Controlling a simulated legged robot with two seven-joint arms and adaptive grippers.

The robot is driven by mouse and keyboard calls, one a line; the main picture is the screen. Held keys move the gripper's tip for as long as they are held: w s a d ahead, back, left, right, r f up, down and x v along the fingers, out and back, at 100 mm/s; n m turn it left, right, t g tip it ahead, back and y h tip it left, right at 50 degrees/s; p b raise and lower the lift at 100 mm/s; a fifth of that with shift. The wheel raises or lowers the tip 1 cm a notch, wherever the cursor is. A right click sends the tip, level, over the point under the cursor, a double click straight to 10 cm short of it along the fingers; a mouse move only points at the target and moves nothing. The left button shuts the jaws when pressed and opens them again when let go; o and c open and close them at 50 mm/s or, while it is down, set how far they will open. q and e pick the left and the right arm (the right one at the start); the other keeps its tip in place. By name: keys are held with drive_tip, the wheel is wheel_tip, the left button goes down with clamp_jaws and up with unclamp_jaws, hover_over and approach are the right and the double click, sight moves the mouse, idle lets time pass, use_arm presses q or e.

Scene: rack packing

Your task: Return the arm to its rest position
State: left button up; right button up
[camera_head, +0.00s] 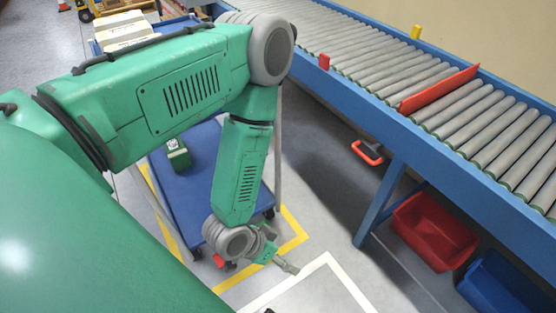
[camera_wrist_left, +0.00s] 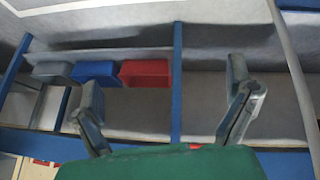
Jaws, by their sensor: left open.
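My left arm (camera_head: 170,85), green with grey joints, comes in from the left of the head view and bends down at the elbow. My left gripper (camera_head: 284,262) hangs low over the floor, beside the blue cart (camera_head: 205,180). In the left wrist view its two fingers (camera_wrist_left: 168,105) stand wide apart with nothing between them. My right gripper is in neither view.
A roller conveyor (camera_head: 400,80) with a red bar (camera_head: 440,88) runs along the right. A red bin (camera_head: 435,230) and a blue bin (camera_head: 500,285) sit beneath it. A green box (camera_head: 178,155) lies on the cart. Floor between cart and conveyor is mostly clear.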

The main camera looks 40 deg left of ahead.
use_arm(q)
drive_tip(key=s+a+r+n+g+y, duration=0.2)
drive_tip(key=s+a+r+g+y, duration=0.1)
drive_tip(key=s+a, duration=0.4)
drive_tip(key=s+r+g, duration=0.1)
drive_tip(key=s+r, duration=0.1)
drive_tip(key=s, duration=0.1)
drive_tip(key=shift+s+a+g, duration=0.25)
drive_tip(key=shift+g, duration=0.15)
drive_tip(key=shift+c, duration=0.5)
